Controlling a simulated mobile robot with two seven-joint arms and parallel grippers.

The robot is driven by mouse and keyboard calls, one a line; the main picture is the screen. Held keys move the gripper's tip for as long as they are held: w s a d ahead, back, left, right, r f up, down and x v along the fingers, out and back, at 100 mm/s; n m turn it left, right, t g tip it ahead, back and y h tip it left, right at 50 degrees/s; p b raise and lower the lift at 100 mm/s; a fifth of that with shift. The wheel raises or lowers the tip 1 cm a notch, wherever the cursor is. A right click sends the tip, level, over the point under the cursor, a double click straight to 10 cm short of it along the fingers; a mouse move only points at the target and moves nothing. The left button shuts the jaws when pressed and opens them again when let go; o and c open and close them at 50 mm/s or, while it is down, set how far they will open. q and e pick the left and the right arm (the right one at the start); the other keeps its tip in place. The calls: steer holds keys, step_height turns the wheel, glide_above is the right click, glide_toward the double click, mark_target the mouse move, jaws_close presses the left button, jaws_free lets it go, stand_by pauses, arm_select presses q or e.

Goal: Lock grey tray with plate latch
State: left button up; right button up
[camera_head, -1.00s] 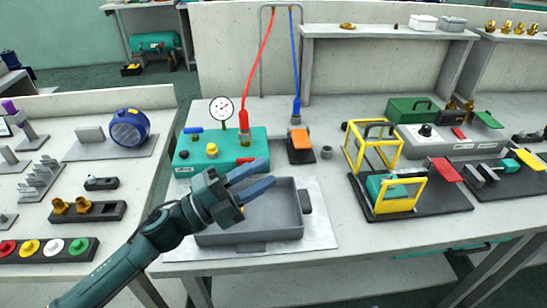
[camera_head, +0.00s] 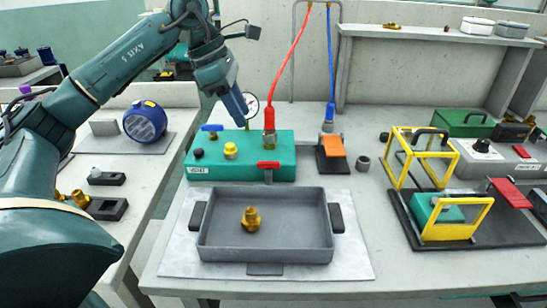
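The grey tray (camera_head: 213,245) sits on a pale plate (camera_head: 350,262) at the front of the table, with dark side handles. A brass fitting (camera_head: 251,221) stands inside it. A flat dark tab (camera_head: 265,269) lies at the tray's front edge; I cannot tell whether it is the plate latch or how it is set. My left gripper (camera_head: 242,114) is raised behind the tray, by the green box and gauge, apart from the tray. Its fingers overlap in this view, so their opening is unclear. My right gripper is out of view.
The green box (camera_head: 215,170) with a red lever (camera_head: 268,165) and hoses stands just behind the tray. An orange-topped block (camera_head: 334,147) and a small grey cylinder (camera_head: 363,163) are behind right. Yellow frames (camera_head: 458,219) stand right. Bare table separates them from the plate.

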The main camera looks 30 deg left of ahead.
mark_target(267, 161)
arm_select(q)
steer(key=b+x, duration=0.1)
steer(key=x, duration=1.1)
steer(key=shift+d+f, duration=0.1)
steer(key=shift+d, duration=0.05)
steer(key=shift+c, duration=0.4)
jaws_close()
